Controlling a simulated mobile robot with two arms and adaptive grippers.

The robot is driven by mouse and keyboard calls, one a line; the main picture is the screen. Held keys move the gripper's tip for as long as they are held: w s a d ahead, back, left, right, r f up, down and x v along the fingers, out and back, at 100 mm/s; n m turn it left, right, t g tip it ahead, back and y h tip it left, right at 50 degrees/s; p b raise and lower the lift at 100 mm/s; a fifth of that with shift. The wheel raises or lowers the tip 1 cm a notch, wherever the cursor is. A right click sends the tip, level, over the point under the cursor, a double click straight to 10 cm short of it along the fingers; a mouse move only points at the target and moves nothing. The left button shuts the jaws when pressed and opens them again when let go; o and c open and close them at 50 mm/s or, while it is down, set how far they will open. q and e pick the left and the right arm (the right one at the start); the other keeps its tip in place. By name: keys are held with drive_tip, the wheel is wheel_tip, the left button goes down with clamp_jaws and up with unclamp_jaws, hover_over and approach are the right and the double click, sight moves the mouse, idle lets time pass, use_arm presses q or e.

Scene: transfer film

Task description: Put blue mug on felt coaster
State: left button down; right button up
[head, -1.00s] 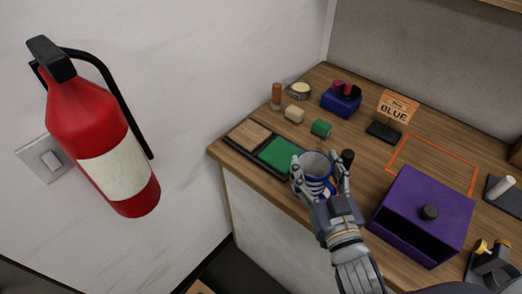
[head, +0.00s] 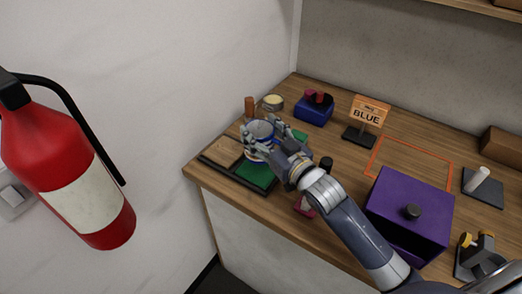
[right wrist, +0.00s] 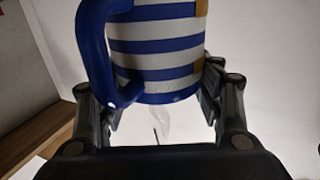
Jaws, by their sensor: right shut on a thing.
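The blue mug (head: 259,130), with blue and white stripes, is in my right gripper (head: 262,143), which is shut on it. In the right wrist view the mug (right wrist: 155,45) sits upright between the fingers, its blue handle (right wrist: 95,50) on the left. In the head view the mug overlaps the back of a dark tray with a green square (head: 256,175), which looks like the felt coaster, and a brown square (head: 222,151). The mug appears to be held above the surface; its exact height is unclear. My left gripper is not in view.
Behind the mug are an orange-brown cylinder (head: 250,106), a round tin (head: 272,102) and a blue box (head: 314,109). A green cylinder (head: 300,136) is beside the gripper. A "BLUE" sign (head: 367,113) and purple box (head: 412,210) stand to the right.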

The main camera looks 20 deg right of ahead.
wheel_tip(320, 180, down, 5)
drive_tip(key=shift+r, duration=0.1)
drive_tip(key=shift+f, duration=0.2)
drive_tip(key=shift+s+f, duration=0.1)
drive_tip(key=shift+f, duration=0.05)
drive_tip(key=o, duration=1.7)
drive_tip(key=shift+b+v, duration=1.05)
drive_tip(key=shift+v, duration=4.95)
